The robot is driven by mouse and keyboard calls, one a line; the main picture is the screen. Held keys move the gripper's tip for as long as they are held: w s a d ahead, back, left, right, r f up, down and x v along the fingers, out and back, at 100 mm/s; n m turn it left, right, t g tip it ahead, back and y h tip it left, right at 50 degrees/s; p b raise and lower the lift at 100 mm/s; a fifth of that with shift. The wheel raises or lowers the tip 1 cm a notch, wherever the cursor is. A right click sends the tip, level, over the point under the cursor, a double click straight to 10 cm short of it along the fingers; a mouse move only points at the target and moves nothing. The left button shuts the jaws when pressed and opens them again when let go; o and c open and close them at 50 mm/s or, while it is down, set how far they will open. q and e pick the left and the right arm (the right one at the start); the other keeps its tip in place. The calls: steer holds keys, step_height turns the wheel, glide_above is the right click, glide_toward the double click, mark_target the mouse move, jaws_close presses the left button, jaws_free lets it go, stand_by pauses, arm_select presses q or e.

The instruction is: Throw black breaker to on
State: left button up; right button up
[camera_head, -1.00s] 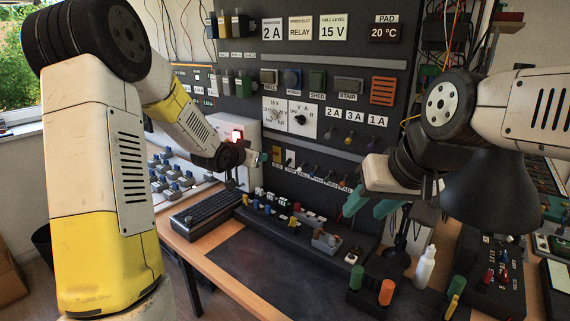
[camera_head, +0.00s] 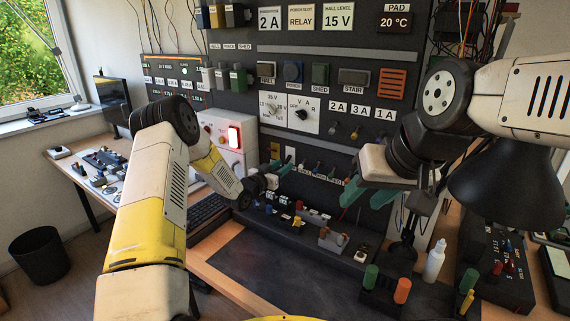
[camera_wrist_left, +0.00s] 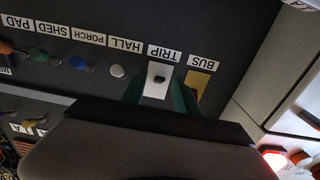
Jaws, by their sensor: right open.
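A small black toggle (camera_wrist_left: 158,79) sits on a white plate labelled TRIP in the left wrist view, where the labels appear upside down. In the head view the white plate (camera_head: 290,154) is on the lower left of the dark wall panel; its toggle is too small to read as on or off. My left gripper (camera_head: 276,170) is close to the panel, just below that plate. In the left wrist view its green fingertips (camera_wrist_left: 158,97) are apart, one on each side of the plate. Whether they touch it is unclear. My right gripper (camera_head: 367,193) is open and empty before the panel.
A yellow plate (camera_wrist_left: 198,88) labelled BUS is beside the TRIP plate, with a row of coloured toggles on the other side. A white box with a lit red lamp (camera_head: 234,137) stands left. A black desk lamp (camera_head: 507,190) is at right. The dark mat (camera_head: 265,268) is mostly clear.

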mark_target(288, 159)
arm_select(q)
steer(key=shift+x, duration=1.25)
jaws_close()
